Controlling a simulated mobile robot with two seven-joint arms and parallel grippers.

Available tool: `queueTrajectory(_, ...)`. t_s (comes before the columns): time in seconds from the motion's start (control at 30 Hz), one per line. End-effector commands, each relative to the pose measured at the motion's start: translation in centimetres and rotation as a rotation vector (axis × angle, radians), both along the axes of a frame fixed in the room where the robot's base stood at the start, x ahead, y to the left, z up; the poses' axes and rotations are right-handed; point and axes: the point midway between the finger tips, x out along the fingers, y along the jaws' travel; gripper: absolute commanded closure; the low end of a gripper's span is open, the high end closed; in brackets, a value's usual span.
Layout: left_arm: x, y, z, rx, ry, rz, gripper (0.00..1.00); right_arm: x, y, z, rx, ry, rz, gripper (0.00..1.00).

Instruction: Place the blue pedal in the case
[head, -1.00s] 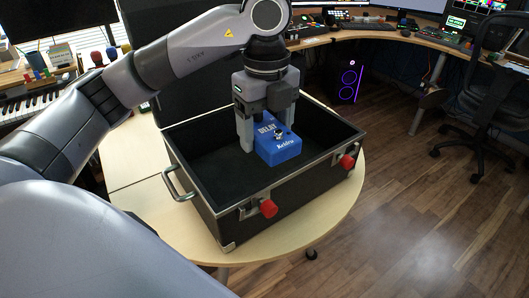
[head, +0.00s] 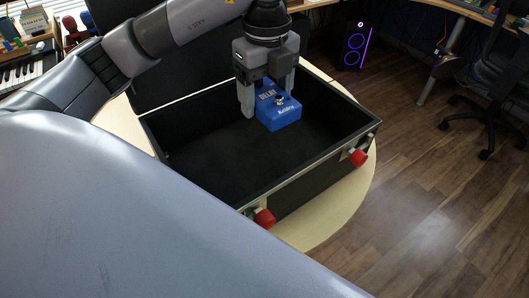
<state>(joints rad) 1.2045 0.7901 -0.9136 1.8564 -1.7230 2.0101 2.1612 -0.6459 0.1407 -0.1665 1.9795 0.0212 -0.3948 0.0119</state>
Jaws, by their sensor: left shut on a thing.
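The blue pedal (head: 279,113), with white lettering on it, is between the fingers of my left gripper (head: 266,100). My left gripper points down and is shut on the pedal. Both are over or inside the back part of the open black case (head: 322,180). How far the pedal is above the case floor is hard to tell. The case has a dark, empty-looking floor, and its raised lid (head: 150,62) stands behind it, partly hidden by my left arm. My right gripper is not in view.
The case stands on a light round-ended table (head: 318,226). Red-knobbed latches (head: 265,218) stick out at its front. A keyboard (head: 22,72) is at the far left. An office chair (head: 490,112) and open wooden floor are to the right.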

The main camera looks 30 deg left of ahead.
Motion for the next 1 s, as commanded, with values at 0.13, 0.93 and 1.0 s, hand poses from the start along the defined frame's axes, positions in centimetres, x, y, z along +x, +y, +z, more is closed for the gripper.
queueTrajectory(0.13, -0.1, 0.0, -4.1, 0.000, 0.005, 0.000, 0.69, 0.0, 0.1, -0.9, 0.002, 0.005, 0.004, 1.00)
queueTrajectory(0.93, 0.0, 0.0, -15.9, 0.000, 0.000, 0.001, 0.69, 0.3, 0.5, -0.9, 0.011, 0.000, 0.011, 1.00)
queueTrajectory(1.0, 0.0, 0.0, -16.2, 0.000, -0.002, 0.000, 0.69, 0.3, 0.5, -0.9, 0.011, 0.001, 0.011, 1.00)
